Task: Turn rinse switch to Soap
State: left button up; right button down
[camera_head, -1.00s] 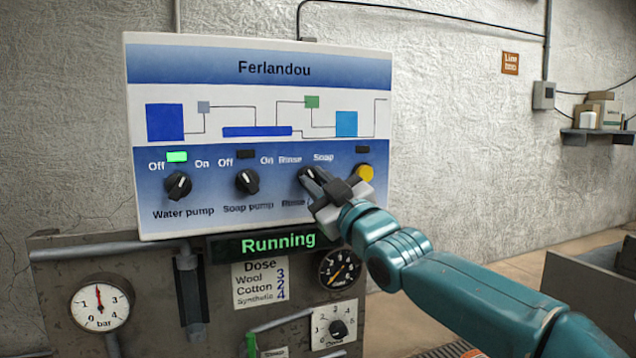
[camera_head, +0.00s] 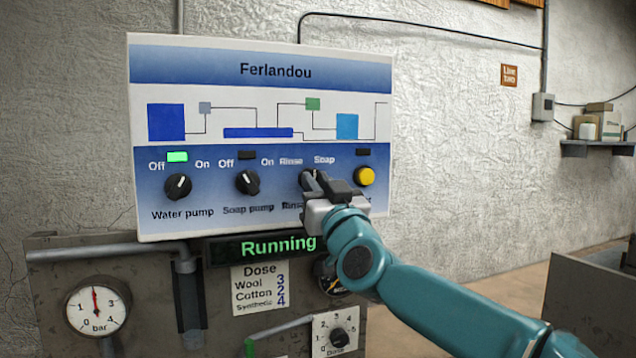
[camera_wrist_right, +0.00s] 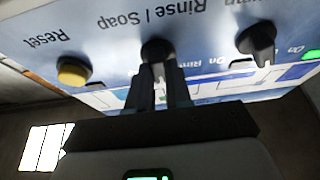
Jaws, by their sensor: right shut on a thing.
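The rinse switch (camera_head: 306,178) is a black knob on the blue-white Ferlandou panel (camera_head: 240,215), under the words "Rinse" and "Soap". My right gripper (camera_head: 318,182) is shut on this knob and hides much of it. In the right wrist view the knob (camera_wrist_right: 155,50) sits between the two fingers (camera_wrist_right: 158,80), and the label "Rinse / Soap" is beside it. Which way the knob points cannot be told. My left gripper is not in view.
The soap pump knob (camera_head: 247,182) and water pump knob (camera_head: 178,187) are to the left. A yellow reset button (camera_head: 364,176) is close on the right. Below are a green "Running" display (camera_head: 278,246) and a pressure gauge (camera_head: 97,306).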

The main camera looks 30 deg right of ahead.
jog(key=shift+w+a+m+g+h+p, duration=0.1)
jog(key=shift+m+g+h+p, duration=0.45)
jog(key=shift+m, duration=0.9)
jog(key=shift+s+m+g+h+p, duration=0.1)
jog(key=shift+m+g+h+p, duration=0.2)
jog(key=shift+m+h, duration=0.75)
jog(key=shift+w+a+m+g+h+p, duration=0.1)
jog(key=shift+m+g+h+p, duration=0.3)
jog(key=shift+m, duration=1.7)
jog(key=c, duration=1)
grip_release()
jog(key=shift+c, duration=0.2)
jog(key=b+v, duration=0.4)
jog(key=v, duration=1.2)
jog(key=shift+s, duration=0.2)
jog(key=shift+f, duration=0.15)
